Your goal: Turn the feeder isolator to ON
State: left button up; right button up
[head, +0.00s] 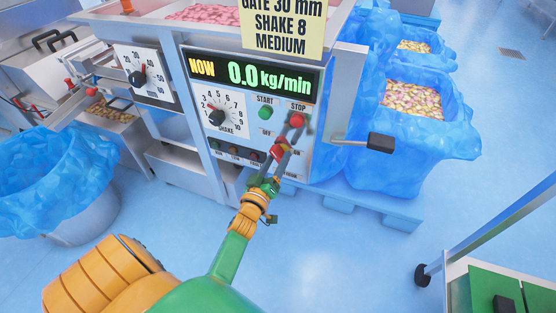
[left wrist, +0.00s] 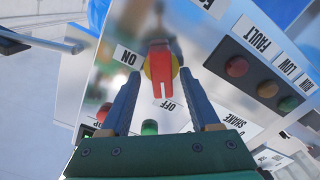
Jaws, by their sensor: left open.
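The feeder isolator (head: 278,153) is a red handle on a yellow disc, low on the feeder's control panel. It shows large in the left wrist view (left wrist: 162,72), with an ON label (left wrist: 127,56) to one side and an OFF label (left wrist: 168,104) at the handle's lower end. The handle lies in line with OFF. My left gripper (head: 284,147) is at the panel, open, its two fingers (left wrist: 158,88) on either side of the handle. I cannot tell whether they touch it. My right gripper is not in view.
A green START button (head: 265,112) and red STOP button (head: 297,119) sit just above the isolator. A shake dial (head: 215,115) is to the left, and a dark-handled lever (head: 380,142) sticks out right. Indicator lamps (left wrist: 268,88) lie beside the isolator. The display (head: 254,75) reads 0.0 kg/min.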

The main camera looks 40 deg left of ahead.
pick_arm(q)
jog(key=shift+w+a, duration=0.35)
jog(key=shift+w, duration=0.1)
grip_shut()
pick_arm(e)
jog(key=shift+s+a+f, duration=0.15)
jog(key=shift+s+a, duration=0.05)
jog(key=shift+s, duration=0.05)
pick_arm(q)
jog(key=shift+d, duration=0.1)
jog(key=m, duration=0.4)
jog(key=shift+m, duration=0.3)
jog(key=m, duration=0.4)
jog(key=shift+d+m, duration=0.15)
jog(key=shift+m, duration=0.15)
jog(key=m, duration=0.4)
jog(key=shift+d, duration=0.1)
jog(key=shift+f+m+b, duration=0.1)
jog(key=shift+m+b, duration=0.35)
jog(key=shift+m, duration=1.85)
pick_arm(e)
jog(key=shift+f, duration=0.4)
